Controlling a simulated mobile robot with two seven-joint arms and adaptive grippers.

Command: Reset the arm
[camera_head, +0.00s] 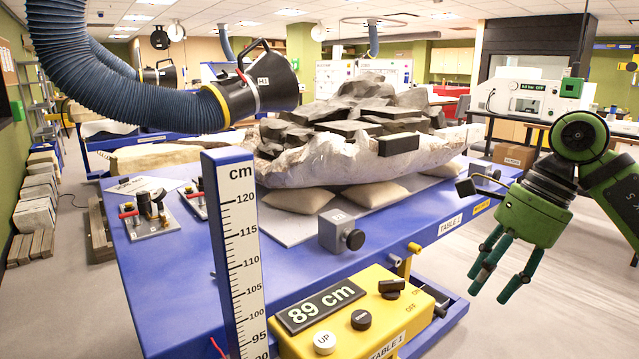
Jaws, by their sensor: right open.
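My right gripper (505,275) hangs at the right of the head view, green with dark joints, its fingers pointing down. It is open and empty, over the grey floor just right of the blue table (300,250). A gap shows between it and the table's edge. My right arm comes in from the right edge, bent at a dark round joint above the gripper. My left gripper is not in view.
On the table, a plaster-jacketed rock (350,155) rests on sandbags (375,192). A height scale (240,250) stands in front, beside a yellow control box (365,318) reading 89 cm. A blue extraction hose (130,90) hangs upper left. Floor at right is clear.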

